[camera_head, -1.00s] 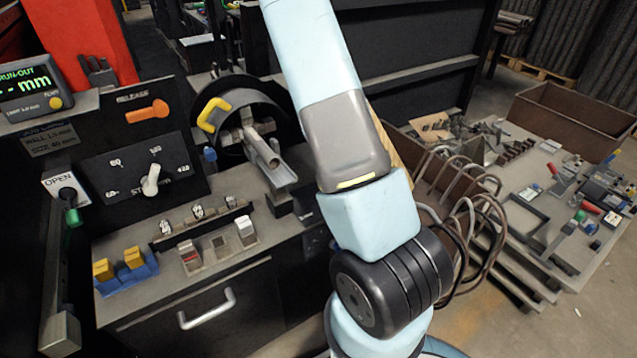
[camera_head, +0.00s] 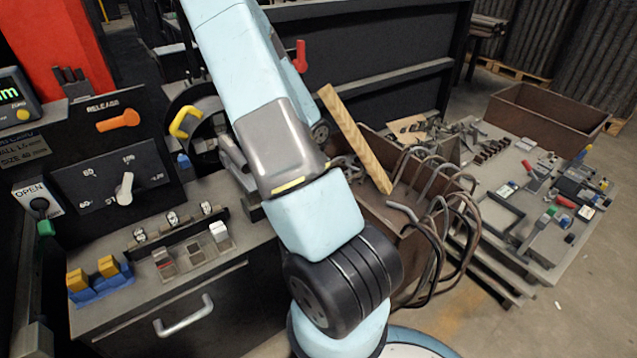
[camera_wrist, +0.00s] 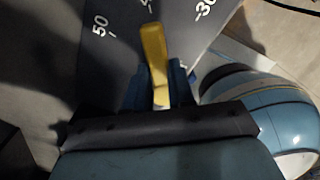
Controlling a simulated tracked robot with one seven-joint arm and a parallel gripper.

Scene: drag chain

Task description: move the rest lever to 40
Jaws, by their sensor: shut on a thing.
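The rest lever (camera_wrist: 154,55) is a yellow bar in the wrist view. It stands over a dark scale plate (camera_wrist: 185,25) marked 50 at left and 30 at right. Another mark between them, near the lever's upper end, is cut off by the picture's top edge. The lever's upper end lies between the 50 and the 30. My gripper (camera_wrist: 159,88) is shut on the lever, with a dark blue finger on each side of it. In the head view my arm hides the gripper, and I cannot make out the rest lever there.
In the head view a control panel with a white knob (camera_head: 124,189) and an orange release lever (camera_head: 118,121) stands at left. A yellow handle (camera_head: 185,121) is left of my arm. A wooden board (camera_head: 355,138) and bent tubes (camera_head: 440,205) are to the right.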

